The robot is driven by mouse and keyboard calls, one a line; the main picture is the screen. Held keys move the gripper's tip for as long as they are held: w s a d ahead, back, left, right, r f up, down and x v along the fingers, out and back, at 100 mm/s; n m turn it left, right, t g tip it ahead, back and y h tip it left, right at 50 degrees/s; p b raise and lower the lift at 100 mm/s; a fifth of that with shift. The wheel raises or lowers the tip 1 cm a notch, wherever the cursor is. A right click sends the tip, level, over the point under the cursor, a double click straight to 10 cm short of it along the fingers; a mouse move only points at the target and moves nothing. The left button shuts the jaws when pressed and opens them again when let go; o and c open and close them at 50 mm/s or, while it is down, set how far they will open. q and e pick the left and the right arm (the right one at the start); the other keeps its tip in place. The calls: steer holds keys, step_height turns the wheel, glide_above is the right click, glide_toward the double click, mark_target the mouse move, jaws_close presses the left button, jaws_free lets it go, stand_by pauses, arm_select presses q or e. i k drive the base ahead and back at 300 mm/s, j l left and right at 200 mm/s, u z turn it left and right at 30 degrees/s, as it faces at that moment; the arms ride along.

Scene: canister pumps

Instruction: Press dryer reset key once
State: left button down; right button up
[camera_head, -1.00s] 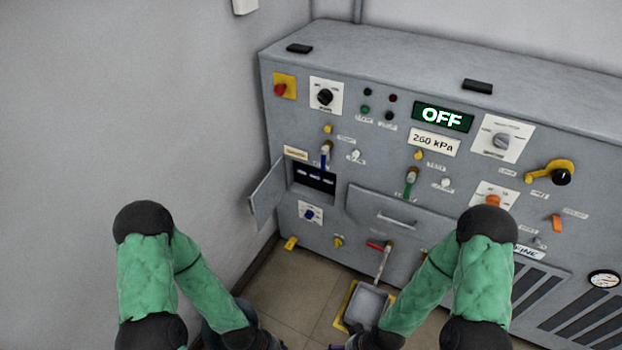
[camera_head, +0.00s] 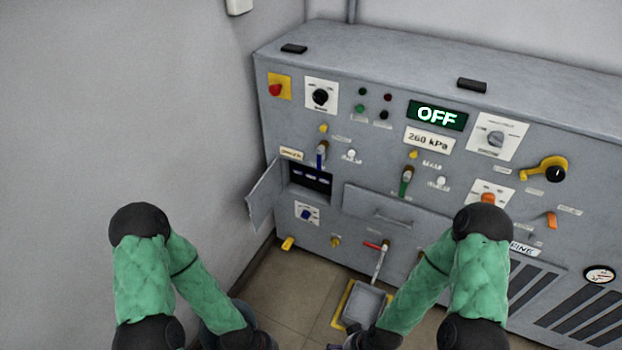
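The grey machine cabinet (camera_head: 400,75) fills the right half of the head view, its front covered in small controls. The labels are mostly too small to read, so I cannot tell which control is the dryer reset key. A small open hatch (camera_head: 263,195) stands at the left, beside a dark recess (camera_head: 311,177) with pale marks inside. The display (camera_head: 437,116) reads OFF. My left arm reaches down at the lower left, and its gripper is out of the picture. My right arm reaches down in front of the cabinet; only dark parts near its gripper (camera_head: 352,338) show at the bottom edge.
A grey pedal with a yellow border (camera_head: 341,307) is on the tiled floor (camera_head: 290,290) below the cabinet. A red-handled lever (camera_head: 379,257) and a yellow crank (camera_head: 544,168) stick out from the front. A plain wall (camera_head: 110,100) closes off the left side.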

mark_target(309, 174)
steer(key=i+l+z, duration=0.1)
steer(key=z, duration=0.25)
steer(key=i+z, duration=0.35)
steer(key=l+z, duration=0.1)
steer(key=z, duration=0.3)
steer(key=i, duration=0.05)
